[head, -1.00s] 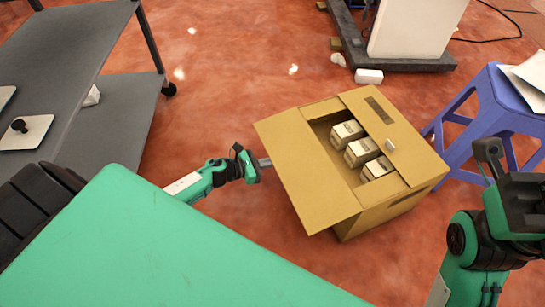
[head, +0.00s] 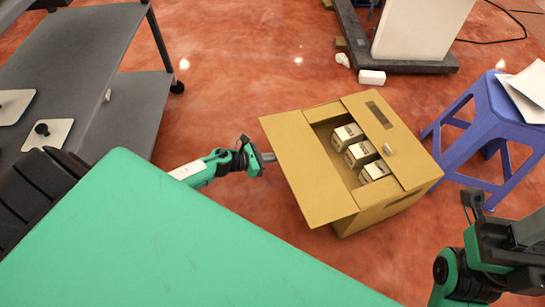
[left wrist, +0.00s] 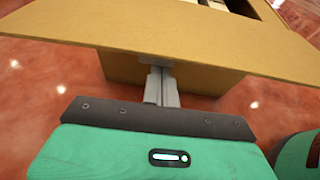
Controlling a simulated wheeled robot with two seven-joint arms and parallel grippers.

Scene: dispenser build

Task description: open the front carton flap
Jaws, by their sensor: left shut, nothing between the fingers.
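The tan cardboard carton (head: 385,209) stands open on the floor, with several boxed items (head: 359,154) inside. Its front flap (head: 303,172) slants outward on the left side of the opening, towards my left arm. The flap also crosses the top of the left wrist view (left wrist: 170,28). My left gripper (head: 270,157) is shut and empty at the flap's outer edge. In the left wrist view its fingers (left wrist: 161,82) point under the flap, their tips close beneath its edge; I cannot tell whether they touch. My right gripper (head: 525,235) is partly in view at the right edge; its jaws cannot be made out.
A blue stool (head: 485,122) with papers stands to the right. A grey shelf cart (head: 125,115) is at the left. Floor between cart and carton is clear.

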